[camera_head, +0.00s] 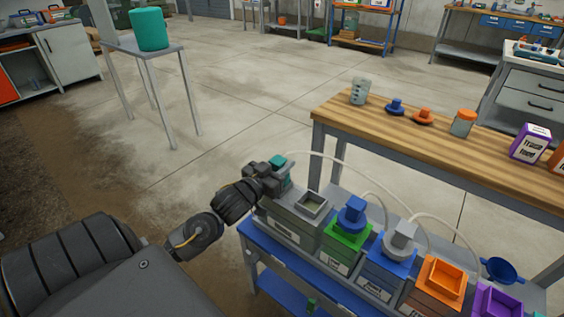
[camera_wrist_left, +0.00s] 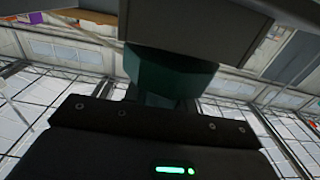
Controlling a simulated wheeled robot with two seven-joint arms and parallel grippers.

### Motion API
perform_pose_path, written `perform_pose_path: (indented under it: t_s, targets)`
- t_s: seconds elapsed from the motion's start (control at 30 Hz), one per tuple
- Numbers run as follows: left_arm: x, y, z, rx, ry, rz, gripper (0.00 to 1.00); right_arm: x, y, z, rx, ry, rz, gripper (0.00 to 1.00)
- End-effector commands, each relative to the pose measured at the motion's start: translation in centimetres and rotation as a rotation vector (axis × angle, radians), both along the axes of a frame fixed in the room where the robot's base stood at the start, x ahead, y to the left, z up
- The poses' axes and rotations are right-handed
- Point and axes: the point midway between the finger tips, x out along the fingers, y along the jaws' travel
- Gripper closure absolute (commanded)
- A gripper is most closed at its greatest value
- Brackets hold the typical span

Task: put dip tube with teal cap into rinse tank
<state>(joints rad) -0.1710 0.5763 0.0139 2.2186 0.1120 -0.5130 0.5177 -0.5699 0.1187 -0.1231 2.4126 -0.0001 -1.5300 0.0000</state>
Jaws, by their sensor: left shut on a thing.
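My left gripper (camera_head: 272,178) is shut on the dip tube's teal cap (camera_head: 280,164), at the left end of the skid. The cap also shows in the left wrist view (camera_wrist_left: 165,75), just beyond the gripper body. The tube below the cap is hidden, so I cannot tell whether its end is in anything. A pale hose runs from the cap to the right. Beside the gripper stands a grey tank (camera_head: 284,222) with an open square neck (camera_head: 312,204); its label is too small to read, but it appears to be the rinse tank. My right gripper is not in view.
Right along the blue skid (camera_head: 262,243) stand a green-topped tank with a blue cap (camera_head: 352,213), a blue tank with a grey cap (camera_head: 400,238), and orange (camera_head: 443,273) and purple tanks. Hoses arch behind them. A wooden bench (camera_head: 385,128) holds small items.

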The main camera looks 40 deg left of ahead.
Motion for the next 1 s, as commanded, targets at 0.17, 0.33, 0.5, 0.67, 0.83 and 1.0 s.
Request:
perform_pose_path:
  t_s: [0.17, 0.33, 0.5, 0.67, 0.83, 1.0]
  targets:
    - [0.00, 0.01, -0.41, 0.000, 0.000, 0.000, 1.00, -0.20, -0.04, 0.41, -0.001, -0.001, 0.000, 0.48]
    - [0.00, 0.01, -0.42, 0.000, 0.000, 0.000, 1.00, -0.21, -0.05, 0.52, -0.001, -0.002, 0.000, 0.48]
    - [0.00, 0.00, -0.41, 0.000, 0.000, 0.000, 0.65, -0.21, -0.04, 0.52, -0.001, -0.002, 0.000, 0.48]
    - [0.00, 0.00, -0.41, 0.000, 0.000, 0.000, 0.48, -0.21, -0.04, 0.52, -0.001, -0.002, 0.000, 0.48]
    - [0.00, 0.00, -0.42, 0.000, 0.000, 0.000, 0.48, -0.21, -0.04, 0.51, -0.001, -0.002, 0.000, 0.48]
    - [-0.59, -0.03, -0.47, 0.000, 0.002, 0.000, 0.48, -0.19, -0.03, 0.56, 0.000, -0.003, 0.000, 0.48]
